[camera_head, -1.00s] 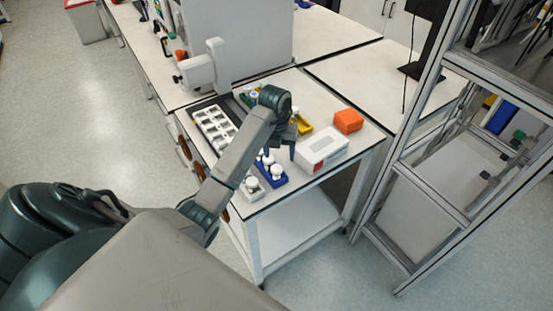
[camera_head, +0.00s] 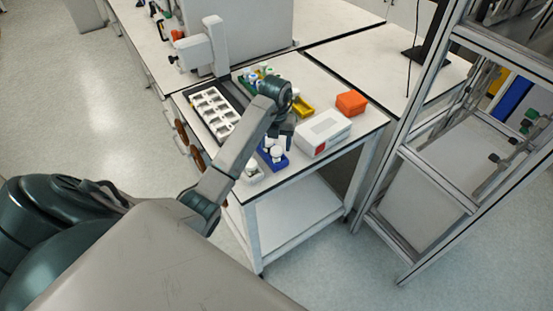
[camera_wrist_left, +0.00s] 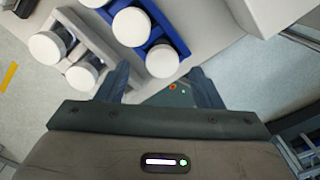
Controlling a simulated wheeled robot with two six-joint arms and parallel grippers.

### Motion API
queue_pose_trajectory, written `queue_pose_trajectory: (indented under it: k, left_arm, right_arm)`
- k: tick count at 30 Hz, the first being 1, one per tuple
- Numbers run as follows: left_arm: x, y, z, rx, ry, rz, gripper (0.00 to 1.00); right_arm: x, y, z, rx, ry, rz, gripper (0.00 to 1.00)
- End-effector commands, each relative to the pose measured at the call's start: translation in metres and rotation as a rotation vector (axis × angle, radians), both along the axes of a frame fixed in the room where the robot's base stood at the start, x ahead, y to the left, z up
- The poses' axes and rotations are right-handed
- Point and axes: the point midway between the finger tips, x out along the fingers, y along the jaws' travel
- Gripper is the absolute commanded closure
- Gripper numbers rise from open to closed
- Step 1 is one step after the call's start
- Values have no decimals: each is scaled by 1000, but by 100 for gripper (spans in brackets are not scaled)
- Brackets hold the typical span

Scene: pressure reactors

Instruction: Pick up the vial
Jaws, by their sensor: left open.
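Several vials with round white caps stand in a blue rack (camera_wrist_left: 178,48) and in a light grey rack (camera_wrist_left: 92,35) beside it. The vial (camera_wrist_left: 162,61) nearest my left gripper (camera_wrist_left: 160,88) stands at the near end of the blue rack, just beyond the fingertips and between their lines. In the head view my left gripper (camera_head: 281,138) hangs over the blue rack (camera_head: 281,164) and partly hides its vials. The grey rack (camera_head: 254,173) sits at the cart's near edge. The left gripper is open and holds nothing. The right gripper is out of view.
A white box (camera_head: 323,133) stands right of the blue rack, with an orange box (camera_head: 351,103) behind it. A yellow rack (camera_head: 303,106) is farther back. A metal frame (camera_head: 425,150) rises at right.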

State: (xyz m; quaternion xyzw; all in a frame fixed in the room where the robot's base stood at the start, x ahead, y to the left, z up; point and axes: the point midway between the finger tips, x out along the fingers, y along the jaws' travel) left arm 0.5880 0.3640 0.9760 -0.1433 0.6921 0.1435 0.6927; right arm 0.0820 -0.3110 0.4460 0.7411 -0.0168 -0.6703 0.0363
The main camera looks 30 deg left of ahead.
Motion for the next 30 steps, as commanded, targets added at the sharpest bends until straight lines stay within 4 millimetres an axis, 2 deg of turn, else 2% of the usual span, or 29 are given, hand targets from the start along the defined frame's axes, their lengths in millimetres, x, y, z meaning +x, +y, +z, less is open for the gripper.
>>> queue_pose_trajectory:
  k: [1, 3, 9, 17, 24, 25, 30]
  left_arm:
    - [1, -1, -10, 0, 0, 0, 39]
    - [2, -1, -19, 0, 0, 0, 39]
    - [3, -2, -43, -1, 2, 0, 39]
    - [3, -2, -44, 0, 1, 0, 39]
    - [3, -2, -44, 0, 1, 0, 85]
    - [3, -2, -44, 0, 1, 0, 87]
    - [3, -2, -44, 0, 1, 0, 87]
  right_arm:
    - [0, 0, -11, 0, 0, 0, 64]
    - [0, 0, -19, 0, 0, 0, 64]
    - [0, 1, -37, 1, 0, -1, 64]
    - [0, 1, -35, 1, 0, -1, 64]
    - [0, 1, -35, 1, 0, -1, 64]
    - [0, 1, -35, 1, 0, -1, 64]
    - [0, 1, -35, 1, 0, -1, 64]
